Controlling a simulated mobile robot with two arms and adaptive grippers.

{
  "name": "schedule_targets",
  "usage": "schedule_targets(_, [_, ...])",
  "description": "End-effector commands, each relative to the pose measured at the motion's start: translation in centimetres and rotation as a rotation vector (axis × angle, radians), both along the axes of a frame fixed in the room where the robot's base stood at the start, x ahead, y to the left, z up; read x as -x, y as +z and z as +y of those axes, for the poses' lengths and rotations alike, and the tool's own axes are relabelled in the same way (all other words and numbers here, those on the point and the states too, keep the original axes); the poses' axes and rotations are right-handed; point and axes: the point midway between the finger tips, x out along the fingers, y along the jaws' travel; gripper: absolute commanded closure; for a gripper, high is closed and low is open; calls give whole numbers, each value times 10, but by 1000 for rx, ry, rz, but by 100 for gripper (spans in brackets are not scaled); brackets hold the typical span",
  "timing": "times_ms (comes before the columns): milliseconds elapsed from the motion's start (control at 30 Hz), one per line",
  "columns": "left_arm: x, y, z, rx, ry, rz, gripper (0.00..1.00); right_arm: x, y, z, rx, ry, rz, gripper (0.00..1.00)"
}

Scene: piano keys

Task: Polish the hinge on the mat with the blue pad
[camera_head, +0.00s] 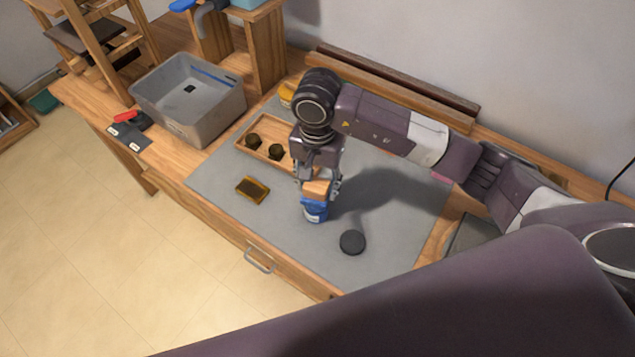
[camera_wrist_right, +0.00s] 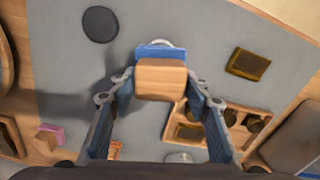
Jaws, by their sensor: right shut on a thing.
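My right gripper (camera_head: 318,186) is shut on the wooden block of the blue pad (camera_wrist_right: 161,52), pointing down over the grey mat (camera_head: 222,168). In the right wrist view the gripper's fingers (camera_wrist_right: 162,85) close on the block from both sides. Beneath the pad is a small round blue-and-white thing, perhaps a tin, mostly hidden; contact is hard to tell. A rectangular brass-coloured piece with a dark, dull top, which looks like the hinge (camera_head: 252,190), lies flat on the mat left of the gripper. It also shows in the right wrist view (camera_wrist_right: 247,64). My left gripper is out of view.
A black disc (camera_head: 352,242) lies right of the pad. A wooden tray (camera_head: 242,142) with dark knobs sits behind the hinge. A grey bin (camera_head: 189,98) and red-handled tool (camera_head: 127,116) are at left. The mat's front left is clear.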

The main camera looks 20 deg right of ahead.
Motion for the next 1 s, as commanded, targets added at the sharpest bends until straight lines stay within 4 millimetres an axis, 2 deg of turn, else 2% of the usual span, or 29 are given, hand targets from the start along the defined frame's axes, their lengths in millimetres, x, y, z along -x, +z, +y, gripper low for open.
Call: schedule_targets(1000, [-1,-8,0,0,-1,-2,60,0,-8,0,0,1,-1,75])
